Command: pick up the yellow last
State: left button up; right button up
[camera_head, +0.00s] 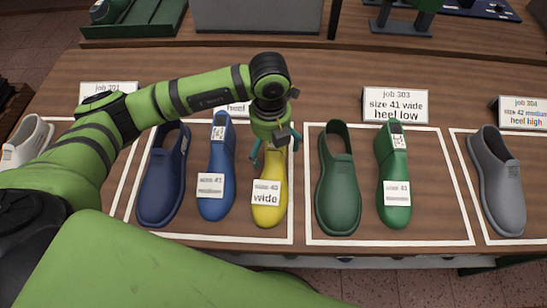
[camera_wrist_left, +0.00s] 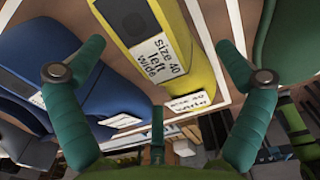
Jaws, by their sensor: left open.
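The yellow last (camera_head: 268,200) lies on the wooden bench in a white-outlined area, with a label reading "wide" on its lower part. In the left wrist view the yellow last (camera_wrist_left: 165,40) carries a label reading "size 40 left wide" and lies between the spread fingers. My left gripper (camera_head: 272,146) is over the upper end of the yellow last, open and pointing down at it. In the left wrist view my left gripper (camera_wrist_left: 158,72) has its fingers apart on either side of the last, with no clear contact. My right gripper is not in view.
A blue last (camera_head: 216,165) stands close left of the yellow one, beside a dark blue shoe (camera_head: 163,180). To the right are a green shoe (camera_head: 338,190) and a green last (camera_head: 394,165). A sign (camera_head: 395,105) stands behind them. A grey shoe (camera_head: 500,185) is farther right.

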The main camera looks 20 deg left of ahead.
pick_arm(q)
notch_tip(320, 180, down, 4)
jog(key=shift+a+r+p, duration=0.15)
jog(key=shift+r+p, duration=0.1)
jog(key=shift+p, duration=0.35)
jog(key=shift+w+f, duration=0.1)
jog(key=shift+f, duration=0.1)
jog(key=c, duration=1.7)
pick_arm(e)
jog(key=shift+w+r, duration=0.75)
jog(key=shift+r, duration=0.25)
pick_arm(q)
jog(key=shift+r, duration=0.1)
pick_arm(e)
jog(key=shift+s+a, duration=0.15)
